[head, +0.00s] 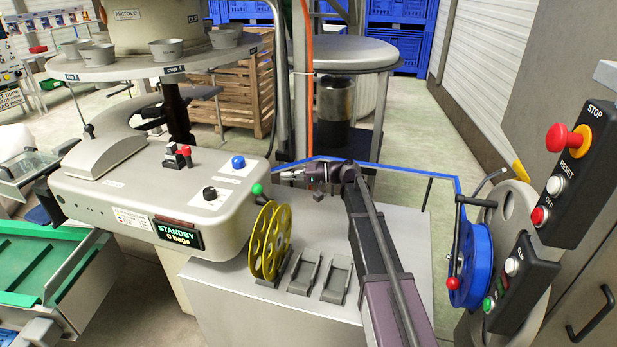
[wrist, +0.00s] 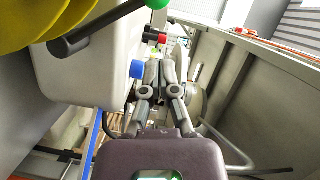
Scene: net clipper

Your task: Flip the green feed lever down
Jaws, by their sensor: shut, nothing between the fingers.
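The green feed lever has a green ball knob (head: 257,189) on a dark rod, at the front right end of the cream machine, by the yellow wheel (head: 265,243). The knob stands up at the top of the rod. The lever also shows at the top of the wrist view, with its dark rod (wrist: 100,27) running across the yellow wheel. My gripper (head: 284,175) is shut and empty, a little right of and above the knob in the head view. In the wrist view my gripper (wrist: 160,68) appears below the knob, with a visible gap.
The machine top carries a blue button (head: 238,162), a black knob (head: 210,193) and red and black switches (head: 180,155). A blue reel (head: 474,262) and control boxes stand at the right. A blue strip (head: 400,171) runs behind my arm.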

